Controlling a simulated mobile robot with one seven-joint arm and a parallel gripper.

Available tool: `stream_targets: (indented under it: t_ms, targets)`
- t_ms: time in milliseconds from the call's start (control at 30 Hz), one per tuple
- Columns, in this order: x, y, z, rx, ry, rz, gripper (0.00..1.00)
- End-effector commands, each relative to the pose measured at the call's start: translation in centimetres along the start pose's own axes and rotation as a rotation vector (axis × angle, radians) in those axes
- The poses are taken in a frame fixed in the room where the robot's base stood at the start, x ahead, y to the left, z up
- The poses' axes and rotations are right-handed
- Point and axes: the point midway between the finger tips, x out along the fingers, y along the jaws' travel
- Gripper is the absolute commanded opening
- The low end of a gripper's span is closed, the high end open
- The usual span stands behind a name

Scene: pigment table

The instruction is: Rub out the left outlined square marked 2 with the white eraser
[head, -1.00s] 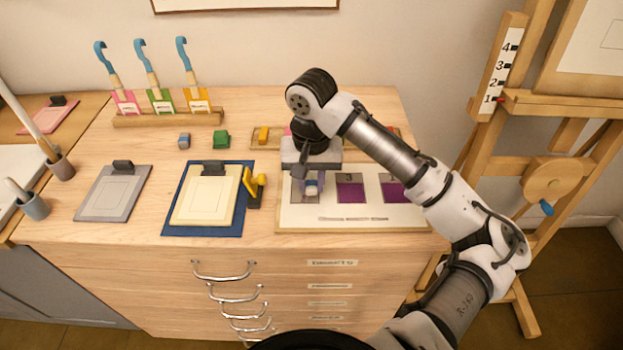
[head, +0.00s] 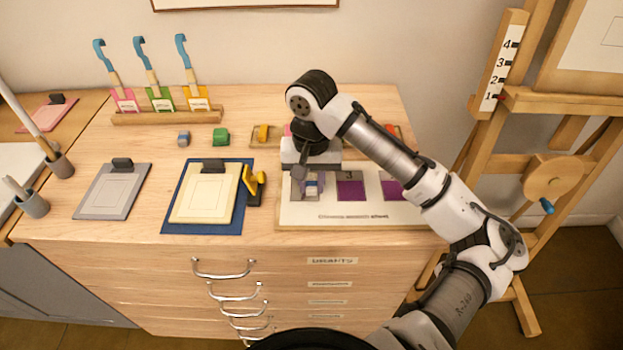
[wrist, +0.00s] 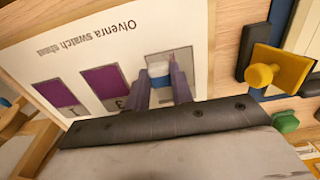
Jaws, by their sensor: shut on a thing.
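The swatch sheet (head: 375,215) lies on the right of the chest top, with a row of squares. The left square (head: 298,192) is greyish and partly hidden under my gripper. It also shows in the wrist view (wrist: 181,57); its number is hidden. The middle square marked 3 (head: 351,191) and the right square (head: 391,190) are purple. My gripper (head: 312,189) points down over the left square. Its fingers (wrist: 163,88) are shut on the white eraser (wrist: 158,71), which has a blue band. The eraser is at the sheet's surface; whether it touches cannot be told.
A yellow-handled tool (head: 253,181) and a cream clipboard on a blue mat (head: 177,227) stand left of the sheet. Small blue-grey (head: 184,138) and green (head: 221,137) blocks are farther back. An easel (head: 505,160) stands at the right.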

Motion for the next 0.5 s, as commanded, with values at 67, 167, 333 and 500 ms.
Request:
stream_targets:
  t_ms: [67,167,333,500]
  targets:
    - [0.23,-0.01,0.02,0.0,0.0,0.0,0.04]
    - [0.43,-0.01,0.02,0.0,-0.001,0.0,0.04]
    - [0.76,0.0,0.02,-0.001,-0.001,0.0,0.04]
    - [1.03,0.0,0.01,0.0,0.0,0.001,0.04]
